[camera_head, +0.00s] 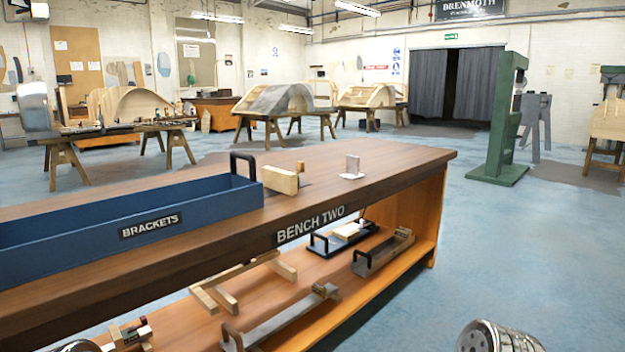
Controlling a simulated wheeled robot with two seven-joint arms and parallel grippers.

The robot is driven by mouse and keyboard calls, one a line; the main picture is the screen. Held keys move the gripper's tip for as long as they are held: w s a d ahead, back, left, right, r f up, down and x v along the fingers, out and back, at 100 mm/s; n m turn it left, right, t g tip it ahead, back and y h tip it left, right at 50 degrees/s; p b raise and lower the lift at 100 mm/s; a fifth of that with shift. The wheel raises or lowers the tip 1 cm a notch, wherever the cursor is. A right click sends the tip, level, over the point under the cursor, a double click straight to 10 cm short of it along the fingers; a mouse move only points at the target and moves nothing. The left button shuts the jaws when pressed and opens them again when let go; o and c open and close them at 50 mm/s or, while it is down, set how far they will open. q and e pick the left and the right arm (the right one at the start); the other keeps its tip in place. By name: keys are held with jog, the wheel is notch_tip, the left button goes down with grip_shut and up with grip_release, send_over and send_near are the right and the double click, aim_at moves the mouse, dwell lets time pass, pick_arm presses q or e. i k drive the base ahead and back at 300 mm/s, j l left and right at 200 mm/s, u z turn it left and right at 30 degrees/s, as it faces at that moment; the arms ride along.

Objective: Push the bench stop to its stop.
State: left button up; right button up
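The bench (400,165) has a dark wooden top and the label BENCH TWO on its front edge. A pale wooden block (280,180) stands on the top beside the right end of the blue tray, with a small brown wooden piece (300,166) close behind it. A small upright metal plate (352,164) on a pale base stands further right, apart from the block. I cannot tell for sure which of these is the bench stop. Neither gripper's fingers show. A ribbed metal cylinder at the bottom right edge seems to be part of my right arm.
A long blue tray (215,198) labelled BRACKETS, with a black handle, covers the bench's left part. The lower shelf (300,290) holds several wooden and metal tools. The bench top around the metal plate is clear. A green machine column (503,120) stands on the floor beyond.

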aim_at(285, 182)
jog(key=i+l+u, duration=0.1)
jog(key=l, duration=0.25)
jog(key=i+l, duration=0.35)
jog(key=i+l+u, duration=0.15)
jog(key=l, duration=0.25)
jog(key=i+l, duration=0.2)
jog(key=l, duration=0.2)
jog(key=i+u, duration=0.05)
